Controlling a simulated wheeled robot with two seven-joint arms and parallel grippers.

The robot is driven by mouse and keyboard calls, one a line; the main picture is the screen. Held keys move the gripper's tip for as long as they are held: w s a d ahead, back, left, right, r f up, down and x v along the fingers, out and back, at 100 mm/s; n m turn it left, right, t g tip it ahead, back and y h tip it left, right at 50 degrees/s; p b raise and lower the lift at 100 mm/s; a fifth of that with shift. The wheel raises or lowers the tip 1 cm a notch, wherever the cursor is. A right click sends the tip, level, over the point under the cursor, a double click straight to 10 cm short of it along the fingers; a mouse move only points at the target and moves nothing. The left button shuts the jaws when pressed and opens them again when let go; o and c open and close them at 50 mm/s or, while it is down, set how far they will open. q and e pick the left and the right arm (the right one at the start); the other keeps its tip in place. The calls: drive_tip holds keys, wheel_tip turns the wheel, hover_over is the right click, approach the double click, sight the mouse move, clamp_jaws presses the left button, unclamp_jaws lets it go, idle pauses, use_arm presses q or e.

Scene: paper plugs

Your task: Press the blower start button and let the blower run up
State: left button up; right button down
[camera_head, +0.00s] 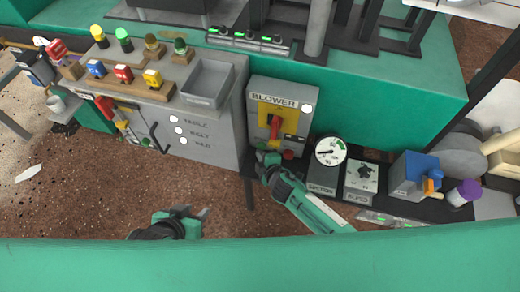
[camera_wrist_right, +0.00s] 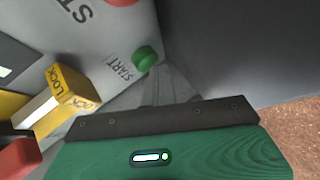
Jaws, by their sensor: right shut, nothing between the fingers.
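The grey blower box (camera_head: 296,92) stands at the middle of the head view, with a red handle (camera_head: 275,128) on a yellow plate. In the right wrist view the green start button (camera_wrist_right: 146,58) sits beside its START label, and part of a red button (camera_wrist_right: 121,2) shows at the top edge. My right gripper (camera_head: 265,156) is shut and empty at the box's lower front. Its fingers lie just below the start button in the wrist view; I cannot tell whether they touch it. My left gripper (camera_head: 194,210) is open and empty, low over the floor.
A yellow LOCK piece (camera_wrist_right: 70,88) is close to my right gripper. A round gauge (camera_head: 330,150) and a dial box (camera_head: 361,175) stand right of the blower box. A grey bench (camera_head: 228,130) with a tray and colored plugs is at left. Floor around my left gripper is clear.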

drive_tip(key=shift+s, duration=0.1)
drive_tip(key=shift+s+a, duration=0.25)
drive_tip(key=shift+s, duration=0.5)
drive_tip(key=shift+s+a, duration=0.25)
drive_tip(key=shift+s, duration=0.55)
drive_tip(key=shift+s+a, duration=0.3)
drive_tip(key=shift+s, duration=0.5)
drive_tip(key=shift+s+a, duration=0.25)
drive_tip(key=shift+s, duration=0.55)
